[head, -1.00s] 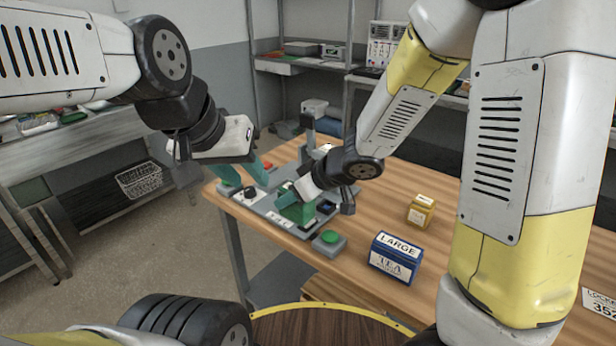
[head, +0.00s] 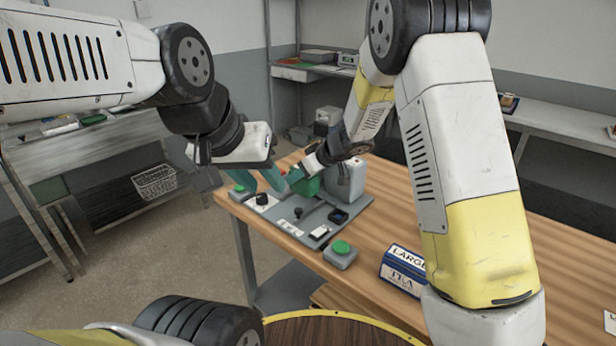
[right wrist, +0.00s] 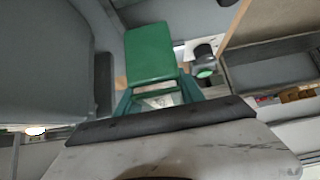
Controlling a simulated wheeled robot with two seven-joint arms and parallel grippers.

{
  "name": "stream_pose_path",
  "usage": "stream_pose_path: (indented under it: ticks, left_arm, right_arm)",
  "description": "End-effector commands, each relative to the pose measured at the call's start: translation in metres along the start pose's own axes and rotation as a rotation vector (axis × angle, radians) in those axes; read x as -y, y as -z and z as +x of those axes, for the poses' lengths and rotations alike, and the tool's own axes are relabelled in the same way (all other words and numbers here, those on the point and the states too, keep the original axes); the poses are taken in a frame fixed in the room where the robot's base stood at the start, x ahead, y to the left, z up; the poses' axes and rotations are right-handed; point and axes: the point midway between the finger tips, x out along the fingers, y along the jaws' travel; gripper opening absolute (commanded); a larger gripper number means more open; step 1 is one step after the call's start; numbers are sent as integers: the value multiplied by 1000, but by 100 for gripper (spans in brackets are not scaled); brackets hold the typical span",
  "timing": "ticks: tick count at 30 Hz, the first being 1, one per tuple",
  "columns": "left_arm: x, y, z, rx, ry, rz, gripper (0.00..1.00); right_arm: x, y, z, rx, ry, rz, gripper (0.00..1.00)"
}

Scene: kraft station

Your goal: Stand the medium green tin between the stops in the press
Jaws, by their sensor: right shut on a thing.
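My right gripper (head: 300,178) is shut on the medium green tin (head: 308,186). The tin is held tilted above the grey press plate (head: 290,216), in front of the grey press body (head: 345,180). In the right wrist view the green tin (right wrist: 150,55) sits between the fingers, its flat green face showing. My left gripper (head: 256,178) has its teal fingers spread and appears empty, over the left end of the plate. The stops cannot be made out clearly; the arm and tin hide part of the press.
A green-button box (head: 340,252) stands at the plate's front right corner. A blue LARGE tea tin (head: 402,270) stands farther right on the wooden table (head: 400,222). Black fittings rise from the plate.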

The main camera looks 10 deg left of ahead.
Motion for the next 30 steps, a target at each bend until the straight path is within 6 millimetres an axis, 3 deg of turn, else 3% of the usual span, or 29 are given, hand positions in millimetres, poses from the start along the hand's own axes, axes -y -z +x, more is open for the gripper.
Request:
stream_pose_path:
  ticks: [1,5,17,18,20,21,30]
  left_arm:
    - [0,0,0,0,0,0,36]
    - [0,0,0,0,0,0,36]
    - [0,0,0,0,0,0,36]
    - [0,0,0,0,0,0,36]
    - [0,0,0,0,0,0,36]
    - [0,0,0,0,0,0,36]
    - [0,0,0,0,0,0,36]
  right_arm:
    - [2,-11,8,8,4,5,0]
    - [2,-21,18,6,3,3,0]
    - [2,-24,22,3,2,2,0]
    - [2,-25,22,4,2,1,51]
    - [2,-25,22,4,2,1,63]
    - [2,-25,22,4,2,1,67]
    - [2,-24,21,3,2,1,67]
